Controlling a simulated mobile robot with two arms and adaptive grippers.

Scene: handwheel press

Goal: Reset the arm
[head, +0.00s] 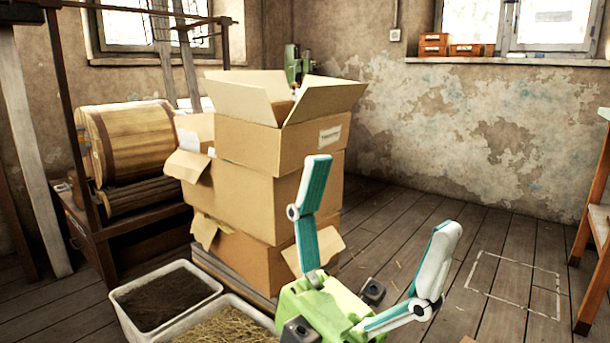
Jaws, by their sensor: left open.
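My left gripper (383,212) is in the lower middle of the head view. Its two teal and white fingers stand wide apart and point up, with nothing between them. It is in front of a stack of cardboard boxes (265,195) and hides part of the lowest box. My right gripper is not in view. A green machine part (292,62) shows behind the open top box, mostly hidden by it; I cannot tell whether it is the press. No handwheel can be made out.
Two white tubs (117,303) stand on the floor left of my gripper. A wooden barrel (128,140) lies on a frame at the left. A wooden stand (597,225) is at the right edge. The plank floor with a dashed outline (512,283) is clear.

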